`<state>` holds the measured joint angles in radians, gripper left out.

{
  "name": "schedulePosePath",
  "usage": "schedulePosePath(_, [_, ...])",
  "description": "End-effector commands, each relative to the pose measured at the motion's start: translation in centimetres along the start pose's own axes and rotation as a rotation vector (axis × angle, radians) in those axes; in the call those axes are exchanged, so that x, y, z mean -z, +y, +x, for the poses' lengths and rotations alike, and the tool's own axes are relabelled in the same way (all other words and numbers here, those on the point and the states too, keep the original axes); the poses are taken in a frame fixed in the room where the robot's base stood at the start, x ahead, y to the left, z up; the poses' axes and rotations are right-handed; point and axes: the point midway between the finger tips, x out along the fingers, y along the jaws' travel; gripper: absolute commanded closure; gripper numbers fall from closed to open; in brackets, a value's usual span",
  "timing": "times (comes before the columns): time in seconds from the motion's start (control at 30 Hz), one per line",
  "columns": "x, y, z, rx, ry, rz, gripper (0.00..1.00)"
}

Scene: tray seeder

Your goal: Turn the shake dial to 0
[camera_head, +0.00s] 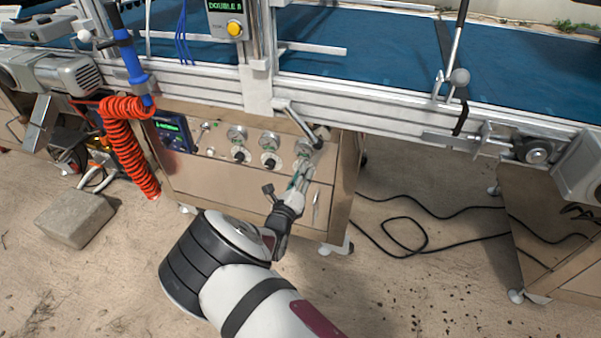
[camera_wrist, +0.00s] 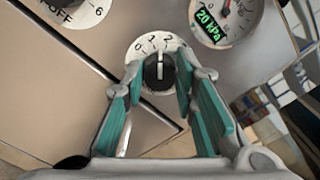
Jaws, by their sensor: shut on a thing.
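A round white dial with a black knob (camera_wrist: 159,73) is in the middle of the wrist view. The knob's white pointer line points up in that view, towards the small digits on the upper rim. In the head view my gripper (camera_head: 299,176) reaches the right end of the dial row on the beige cabinet front (camera_head: 215,180) and partly hides the dial there.
A gauge reading 20 kPa (camera_wrist: 211,20) is at upper right in the wrist view, and another dial marked OFF (camera_wrist: 82,10) at upper left. Two more knobs (camera_head: 240,156) (camera_head: 270,162) are left of my gripper. A red coiled hose (camera_head: 128,140) hangs at left; a metal lever (camera_head: 298,122) juts above.

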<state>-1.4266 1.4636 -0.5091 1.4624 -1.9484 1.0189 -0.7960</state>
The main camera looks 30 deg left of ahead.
Motion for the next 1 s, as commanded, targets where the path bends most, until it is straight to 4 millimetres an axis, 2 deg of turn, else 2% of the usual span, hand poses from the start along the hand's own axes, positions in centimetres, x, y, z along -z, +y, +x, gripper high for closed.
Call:
schedulePosePath(0.6, [0.02, 0.1, 0.01, -0.001, -0.001, -0.557, 1.0])
schedulePosePath(1.0, [0.02, 0.18, 0.0, -0.002, -0.001, -0.76, 1.0])
